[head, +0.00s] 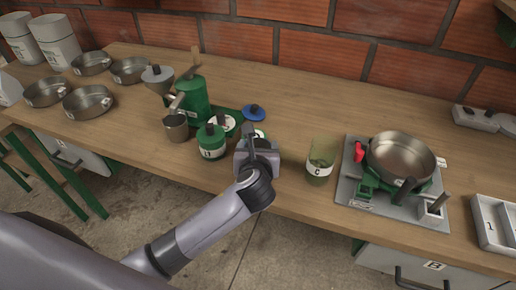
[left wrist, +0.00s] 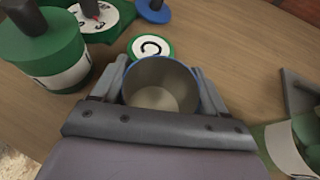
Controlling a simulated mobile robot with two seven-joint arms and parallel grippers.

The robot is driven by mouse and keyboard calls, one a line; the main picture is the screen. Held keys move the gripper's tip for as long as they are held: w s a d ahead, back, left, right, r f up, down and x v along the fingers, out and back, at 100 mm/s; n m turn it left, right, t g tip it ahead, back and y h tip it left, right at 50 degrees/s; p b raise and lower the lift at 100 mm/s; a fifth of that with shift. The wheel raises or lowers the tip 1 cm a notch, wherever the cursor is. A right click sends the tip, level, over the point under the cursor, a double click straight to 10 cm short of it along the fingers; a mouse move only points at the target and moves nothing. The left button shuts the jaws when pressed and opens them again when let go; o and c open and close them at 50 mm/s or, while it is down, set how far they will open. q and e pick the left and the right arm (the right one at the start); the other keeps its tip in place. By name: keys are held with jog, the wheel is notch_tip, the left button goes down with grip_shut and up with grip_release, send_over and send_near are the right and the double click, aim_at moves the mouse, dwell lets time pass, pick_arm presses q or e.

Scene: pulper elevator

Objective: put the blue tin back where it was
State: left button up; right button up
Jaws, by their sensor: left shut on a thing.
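In the left wrist view, my left gripper (left wrist: 160,95) is shut on the blue tin (left wrist: 160,85), an open tin with a blue rim and an empty-looking inside. In the head view, my left gripper (head: 257,150) is over the front part of the wooden table and hides most of the tin. I cannot tell whether the tin touches the table. A blue lid with a dark knob (head: 254,112) lies behind it, also in the left wrist view (left wrist: 154,12). A white disc with a green edge marked C (left wrist: 151,47) lies just beyond the tin. My right gripper is not in view.
A green tin with a dark knob (head: 211,142) and a green machine (head: 193,100) stand left of my gripper. A greenish jar marked C (head: 319,165) stands to its right, then a burner with a metal pan (head: 400,157). The table behind is clear (head: 300,90).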

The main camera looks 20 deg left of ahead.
pick_arm(q)
jog(key=o, duration=1.1)
jog(key=shift+r, duration=0.15)
jog(key=p+v, duration=0.1)
jog(key=v, duration=1.1)
jog(key=shift+p, duration=0.3)
